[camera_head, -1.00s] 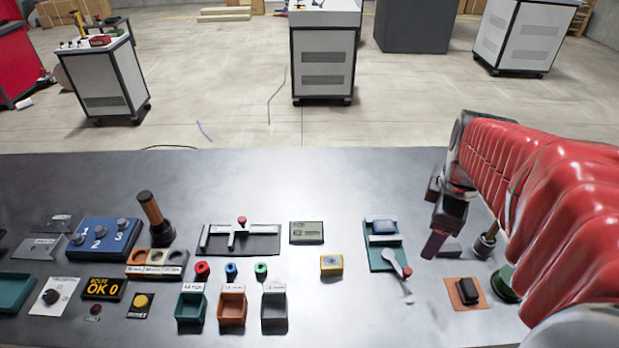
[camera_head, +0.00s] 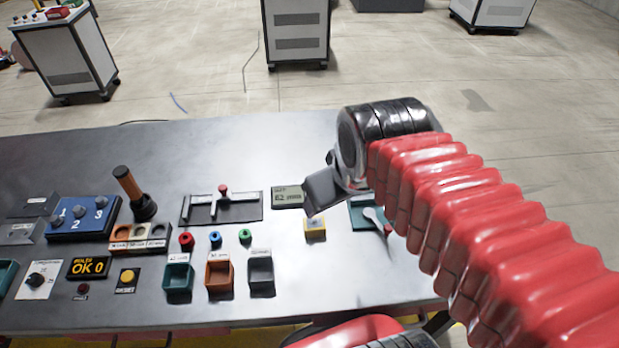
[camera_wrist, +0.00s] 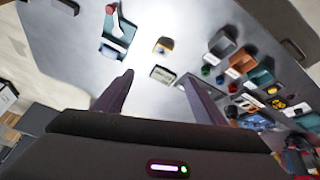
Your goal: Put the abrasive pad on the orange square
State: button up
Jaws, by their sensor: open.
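The orange square and the abrasive pad are not in the head view now; my red-sleeved arm covers the right part of the table. At the upper left of the wrist view a small dark thing (camera_wrist: 67,5) lies by the frame edge; I cannot tell whether it is the pad. My gripper (camera_wrist: 158,78) is open, with nothing between its two fingers. In the head view its dark body (camera_head: 322,192) hangs over the table near the grey display block and the yellow block, and its fingertips are hard to make out.
The grey display block (camera_head: 287,197), yellow block (camera_head: 316,228) and teal fixture (camera_head: 362,215) with a red-knobbed lever are near my gripper. Several bins, including an orange one (camera_head: 219,277), stand left of them. The table's back strip (camera_head: 240,150) is clear.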

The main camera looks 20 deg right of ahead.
jog(key=shift+s+a+r+m+t+y, duration=0.1)
jog(key=shift+s+a+m, duration=0.15)
jog(key=shift+a, duration=0.25)
jog(key=shift+s+a+r+m+t+y, duration=0.1)
jog(key=shift+a+m, duration=0.1)
jog(key=shift+a, duration=0.3)
jog(key=shift+s+a+m+t+y, duration=0.1)
jog(key=shift+s+a+m, duration=0.15)
jog(key=shift+a, duration=0.25)
